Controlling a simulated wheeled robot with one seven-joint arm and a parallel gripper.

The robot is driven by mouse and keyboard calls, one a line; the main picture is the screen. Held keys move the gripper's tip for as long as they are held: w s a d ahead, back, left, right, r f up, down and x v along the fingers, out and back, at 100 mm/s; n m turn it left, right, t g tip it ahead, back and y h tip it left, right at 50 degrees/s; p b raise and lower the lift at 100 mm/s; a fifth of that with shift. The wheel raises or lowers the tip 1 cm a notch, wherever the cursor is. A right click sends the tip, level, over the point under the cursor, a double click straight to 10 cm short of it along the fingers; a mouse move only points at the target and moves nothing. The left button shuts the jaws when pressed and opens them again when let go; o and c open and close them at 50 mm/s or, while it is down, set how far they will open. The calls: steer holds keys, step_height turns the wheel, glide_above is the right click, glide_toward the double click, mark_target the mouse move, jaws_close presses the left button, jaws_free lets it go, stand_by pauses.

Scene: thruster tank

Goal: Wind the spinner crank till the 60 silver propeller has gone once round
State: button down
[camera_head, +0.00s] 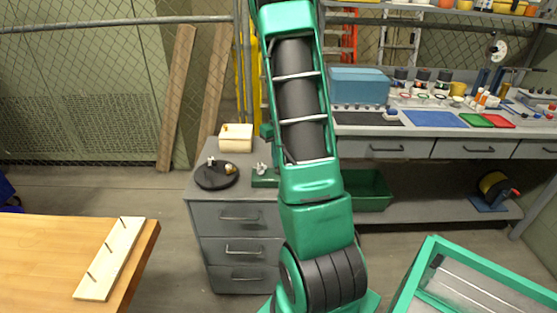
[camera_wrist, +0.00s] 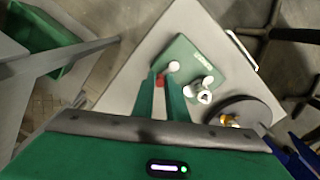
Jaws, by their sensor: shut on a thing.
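The spinner is a green base (camera_wrist: 187,53) on a grey cabinet top, with a small label too small to read. A silver propeller (camera_wrist: 200,90) stands at one side of it and a round white hub (camera_wrist: 173,66) at another. My gripper (camera_wrist: 160,79) is shut on a small red knob (camera_wrist: 160,83), which looks like the crank's handle, beside the white hub. The rest of the crank is hidden by the fingers. In the head view the silver propeller (camera_head: 261,169) shows just left of my arm.
A black round tray (camera_head: 216,176) with small silver and brass pieces lies left of the spinner. A cream box (camera_head: 235,138) stands behind. The cabinet (camera_head: 241,217) has drawers. A pegged board (camera_head: 110,259) lies on the wooden table at left.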

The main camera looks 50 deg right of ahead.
steer(key=shift+w+a+r+n, duration=0.1)
steer(key=shift+w+n, duration=0.15)
steer(key=shift+n, duration=0.6)
steer(key=shift+w+n, duration=0.25)
steer(key=shift+n, duration=0.6)
steer(key=shift+w, duration=0.1)
steer(key=c, duration=1.8)
jaws_free()
steer(key=shift+o, duration=0.2)
steer(key=shift+a, duration=0.1)
step_height(320, 180, up, 11)
steer(key=shift+f, duration=0.2)
